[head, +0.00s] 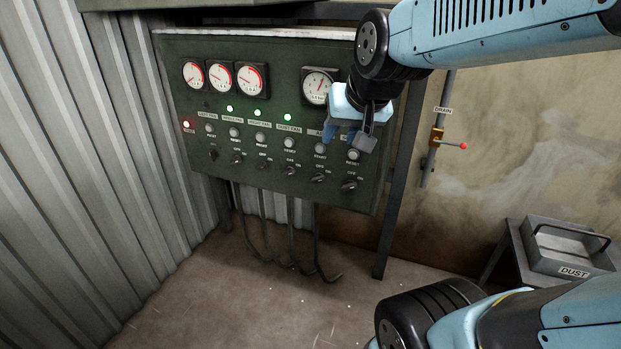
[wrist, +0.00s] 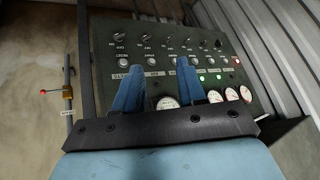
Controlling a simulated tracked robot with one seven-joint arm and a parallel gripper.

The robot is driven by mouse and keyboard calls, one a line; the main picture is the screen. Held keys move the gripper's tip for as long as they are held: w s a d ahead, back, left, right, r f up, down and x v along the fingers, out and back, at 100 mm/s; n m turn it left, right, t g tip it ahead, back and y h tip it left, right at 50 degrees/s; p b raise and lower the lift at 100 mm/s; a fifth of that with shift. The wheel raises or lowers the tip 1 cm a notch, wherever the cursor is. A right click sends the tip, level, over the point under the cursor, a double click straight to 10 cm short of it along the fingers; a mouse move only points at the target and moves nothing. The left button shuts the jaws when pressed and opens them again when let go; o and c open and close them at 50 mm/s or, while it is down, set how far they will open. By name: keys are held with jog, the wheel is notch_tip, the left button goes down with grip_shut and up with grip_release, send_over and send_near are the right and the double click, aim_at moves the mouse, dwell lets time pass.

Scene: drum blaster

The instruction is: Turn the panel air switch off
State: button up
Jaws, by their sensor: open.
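The green control panel (head: 178,70) hangs at the left of the head view, with a row of small dark rotary switches along its bottom. The air switch appears to be the second from the right (head: 319,178), below a label partly hidden by my gripper. In the wrist view, which is upside down, this air switch (wrist: 146,38) sits just beyond my fingertips. My gripper (head: 347,138) is open and empty in front of the panel's right side; its blue fingers also show in the wrist view (wrist: 158,65). Contact with the panel cannot be told.
Several gauges (head: 221,76), green lamps and white reset buttons crowd the panel. A drain valve with a red-tipped lever (head: 450,145) is on the wall at right. A metal dust bin (head: 570,258) stands lower right. Cables hang below the panel; the floor there is open.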

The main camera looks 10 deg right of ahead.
jog(key=w+a+f+m+t+h, duration=0.1)
jog(key=w+a+f+m+t, duration=0.3)
jog(key=w+f, duration=0.5)
jog(key=w+a+f+m+t, duration=0.1)
jog(key=w+a+f+m, duration=0.35)
jog(key=w, duration=0.85)
jog(key=m+t+h, duration=0.3)
jog(key=m+h, duration=0.6)
jog(key=h, duration=0.2)
send_near(317, 182)
jog(key=x, duration=0.9)
jog(key=shift+w, duration=0.15)
